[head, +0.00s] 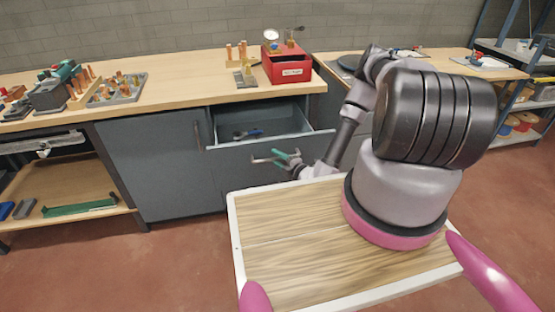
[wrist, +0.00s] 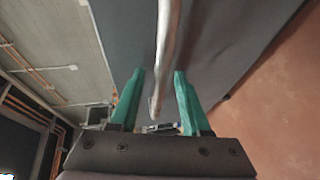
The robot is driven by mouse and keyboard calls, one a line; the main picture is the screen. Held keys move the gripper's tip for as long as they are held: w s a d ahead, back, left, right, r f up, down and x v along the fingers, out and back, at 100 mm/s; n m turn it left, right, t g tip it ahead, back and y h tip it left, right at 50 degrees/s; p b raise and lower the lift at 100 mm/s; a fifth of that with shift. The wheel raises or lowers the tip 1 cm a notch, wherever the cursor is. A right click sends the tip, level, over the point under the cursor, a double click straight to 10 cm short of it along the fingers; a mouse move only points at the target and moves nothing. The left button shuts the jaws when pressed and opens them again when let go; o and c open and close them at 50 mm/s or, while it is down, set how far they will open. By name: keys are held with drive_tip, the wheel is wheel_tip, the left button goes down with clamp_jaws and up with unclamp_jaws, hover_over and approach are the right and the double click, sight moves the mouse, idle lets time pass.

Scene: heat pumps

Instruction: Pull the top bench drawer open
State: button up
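The top bench drawer (head: 232,172) is pulled out from the bench, with its inside visible from above and a few small dark and blue items (head: 247,134) lying in it. A pale bar handle (head: 262,160) sits on its front. My gripper (head: 287,158) is at the right part of this handle. In the wrist view, the green fingers (wrist: 157,95) are apart, with the handle bar (wrist: 164,50) running between them. A gap shows on each side of the bar. The handle's far right end is hidden behind my gripper in the head view.
The wooden benchtop (head: 185,85) carries a red box (head: 288,68), copper fittings and a tool tray (head: 118,92). A grey cabinet door (head: 150,160) is left of the drawer. A lower shelf (head: 75,185) stands further left. Red floor (head: 170,255) is clear in front.

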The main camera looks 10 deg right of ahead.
drive_tip(key=v, duration=1)
drive_tip(key=shift+s, duration=0.4)
drive_tip(key=shift+d+r, duration=0.1)
drive_tip(key=shift+d, duration=0.05)
